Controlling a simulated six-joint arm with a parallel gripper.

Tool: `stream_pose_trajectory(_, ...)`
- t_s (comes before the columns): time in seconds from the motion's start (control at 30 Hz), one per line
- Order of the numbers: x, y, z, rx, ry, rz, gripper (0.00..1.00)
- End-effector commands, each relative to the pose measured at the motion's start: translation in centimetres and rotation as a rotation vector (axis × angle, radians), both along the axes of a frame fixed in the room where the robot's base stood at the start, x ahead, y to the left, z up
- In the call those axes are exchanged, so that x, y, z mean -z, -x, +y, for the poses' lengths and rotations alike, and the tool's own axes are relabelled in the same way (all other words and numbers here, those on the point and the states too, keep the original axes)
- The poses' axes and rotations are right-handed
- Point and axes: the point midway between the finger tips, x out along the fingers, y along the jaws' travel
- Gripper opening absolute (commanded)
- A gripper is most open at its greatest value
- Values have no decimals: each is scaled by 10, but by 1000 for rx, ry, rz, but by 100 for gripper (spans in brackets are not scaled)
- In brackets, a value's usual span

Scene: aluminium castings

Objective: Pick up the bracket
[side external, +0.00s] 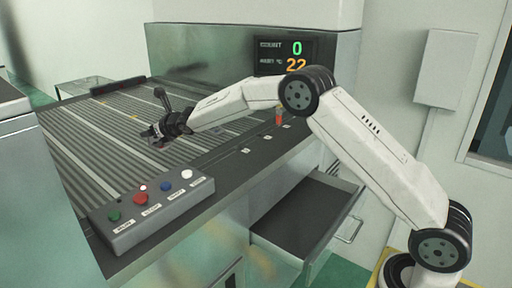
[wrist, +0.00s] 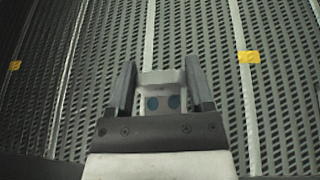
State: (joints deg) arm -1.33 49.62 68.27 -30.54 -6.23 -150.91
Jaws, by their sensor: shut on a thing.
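The bracket (wrist: 163,79) shows in the wrist view as a pale grey metal piece with two round bluish spots on its face. It sits between the two fingers of my gripper (wrist: 159,88), which is shut on it. In the side external view my gripper (side external: 150,133) is low over the slatted conveyor, at the end of my outstretched arm. The bracket is too small and dark to make out clearly there. I cannot tell whether it touches the slats.
The ribbed conveyor (side external: 75,135) has yellow marks (wrist: 248,57) and is clear around the gripper. A button box (side external: 152,212) stands on its near edge. An open drawer (side external: 305,218) juts out below. A display (side external: 286,55) stands behind.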

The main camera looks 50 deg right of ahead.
Motion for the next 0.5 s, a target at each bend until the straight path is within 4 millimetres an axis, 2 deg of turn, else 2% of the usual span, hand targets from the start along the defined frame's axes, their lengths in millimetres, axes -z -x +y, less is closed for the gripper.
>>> stream_pose_trajectory(0.33, -46, 37, -1, 0, 1, -3, 5)
stream_pose_trajectory(0.5, -58, 61, -2, 0, -1, -2, 5)
